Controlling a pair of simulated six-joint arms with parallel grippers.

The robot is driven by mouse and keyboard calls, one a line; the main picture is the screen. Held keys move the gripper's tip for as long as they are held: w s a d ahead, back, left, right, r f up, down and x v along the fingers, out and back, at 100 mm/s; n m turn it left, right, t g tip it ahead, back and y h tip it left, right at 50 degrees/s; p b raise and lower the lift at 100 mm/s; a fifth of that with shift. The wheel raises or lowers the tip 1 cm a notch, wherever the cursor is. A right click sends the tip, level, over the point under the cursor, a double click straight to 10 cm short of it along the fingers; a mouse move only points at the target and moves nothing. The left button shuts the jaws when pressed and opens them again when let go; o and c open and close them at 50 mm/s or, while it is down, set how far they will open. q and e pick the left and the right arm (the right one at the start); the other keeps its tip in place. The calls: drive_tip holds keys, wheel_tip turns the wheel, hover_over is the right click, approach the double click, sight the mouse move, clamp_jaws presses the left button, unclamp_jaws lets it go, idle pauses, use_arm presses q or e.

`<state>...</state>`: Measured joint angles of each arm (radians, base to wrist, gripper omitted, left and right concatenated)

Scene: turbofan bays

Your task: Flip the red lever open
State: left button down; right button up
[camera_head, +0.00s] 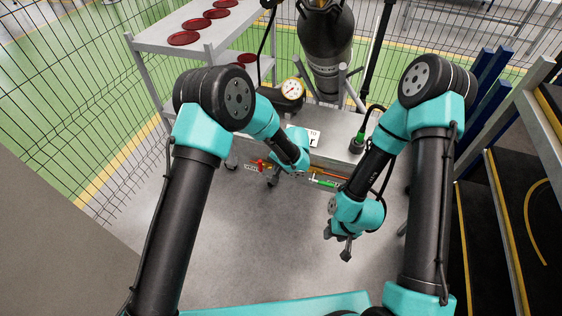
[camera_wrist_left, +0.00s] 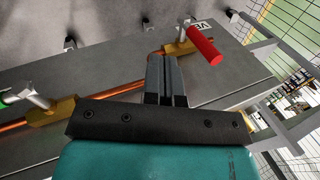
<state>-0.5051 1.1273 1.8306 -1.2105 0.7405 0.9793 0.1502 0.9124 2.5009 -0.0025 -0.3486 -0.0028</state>
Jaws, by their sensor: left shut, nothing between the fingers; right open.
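The red lever (camera_head: 260,165) is on the front of the grey cart, left of my left gripper in the head view. In the left wrist view, the red lever (camera_wrist_left: 205,46) is a short red cylinder on a metal stem above a brass valve (camera_wrist_left: 179,47) on a copper pipe. My left gripper (camera_head: 298,172) is shut and empty. In the left wrist view its fingertips (camera_wrist_left: 160,60) are beside the valve, left of the red handle; I cannot tell whether they touch the valve or pipe. My right gripper (camera_head: 344,246) is open and empty, low in front of the cart.
A green lever (camera_head: 326,182) is on the same pipe, right of my left gripper. The cart (camera_head: 338,125) carries a gauge (camera_head: 291,90) and a dark cylinder (camera_head: 326,40). A shelf (camera_head: 150,40) with red discs stands at back left. The floor in front is clear.

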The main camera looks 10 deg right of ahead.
sight(260, 166)
use_arm(q)
drive_tip(key=w+a+f, duration=0.1)
drive_tip(key=a, duration=0.1)
drive_tip(key=w+a+f, duration=0.1)
drive_tip(key=w+a, duration=0.1)
drive_tip(key=shift+f, duration=0.15)
idle(0.5)
drive_tip(key=shift+a+h, duration=0.15)
drive_tip(key=shift+h, duration=0.15)
